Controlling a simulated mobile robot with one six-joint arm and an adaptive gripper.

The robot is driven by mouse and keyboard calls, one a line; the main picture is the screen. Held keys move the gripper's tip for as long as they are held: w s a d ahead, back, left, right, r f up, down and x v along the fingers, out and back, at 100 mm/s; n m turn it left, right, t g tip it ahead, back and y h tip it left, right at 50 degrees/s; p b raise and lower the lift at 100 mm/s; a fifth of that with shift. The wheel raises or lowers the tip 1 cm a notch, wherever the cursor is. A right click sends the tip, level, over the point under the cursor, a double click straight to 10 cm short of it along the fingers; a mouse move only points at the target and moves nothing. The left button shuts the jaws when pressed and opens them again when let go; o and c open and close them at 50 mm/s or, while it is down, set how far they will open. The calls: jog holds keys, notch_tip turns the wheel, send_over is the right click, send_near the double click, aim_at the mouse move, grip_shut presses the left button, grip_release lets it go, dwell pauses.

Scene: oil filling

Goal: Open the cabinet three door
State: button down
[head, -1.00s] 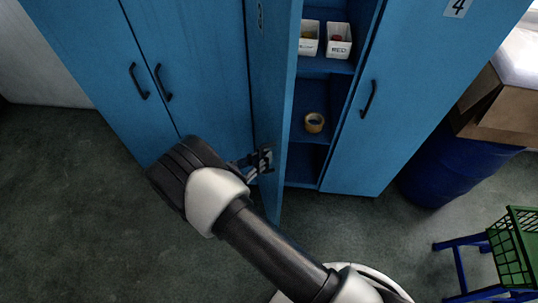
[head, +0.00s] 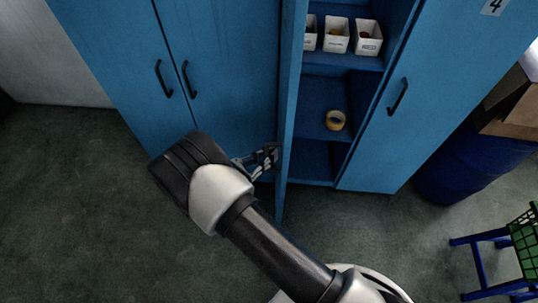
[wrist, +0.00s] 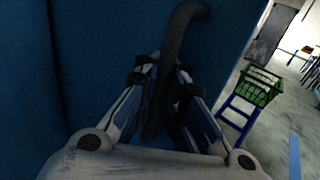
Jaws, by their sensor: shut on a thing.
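The cabinet three door (head: 290,110) is a blue metal door standing well open, seen almost edge-on in the head view. Shelves (head: 322,95) show to its right. My gripper (head: 268,158) is at the left, outer face of the door. In the wrist view my gripper (wrist: 163,68) is shut on the door's dark curved handle (wrist: 187,20). The handle passes between the two fingers, and its upper end sticks out above them. The blue door face (wrist: 100,45) fills the area behind. The fingers partly hide the handle.
Shelves hold white bins (head: 337,38) and a yellow tape roll (head: 335,120). Shut blue doors stand at left (head: 115,50) and right, the latter marked 4 (head: 410,120). A blue barrel (head: 460,165) and a green basket on a blue stand (head: 528,240) are at right. Floor at left is clear.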

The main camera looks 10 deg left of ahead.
jog(key=c, duration=1.9)
grip_release()
jog(key=shift+s+d+f, duration=0.1)
jog(key=shift+s, duration=0.3)
jog(key=shift+o, duration=1.2)
jog(key=shift+w, duration=0.1)
jog(key=v, duration=1.2)
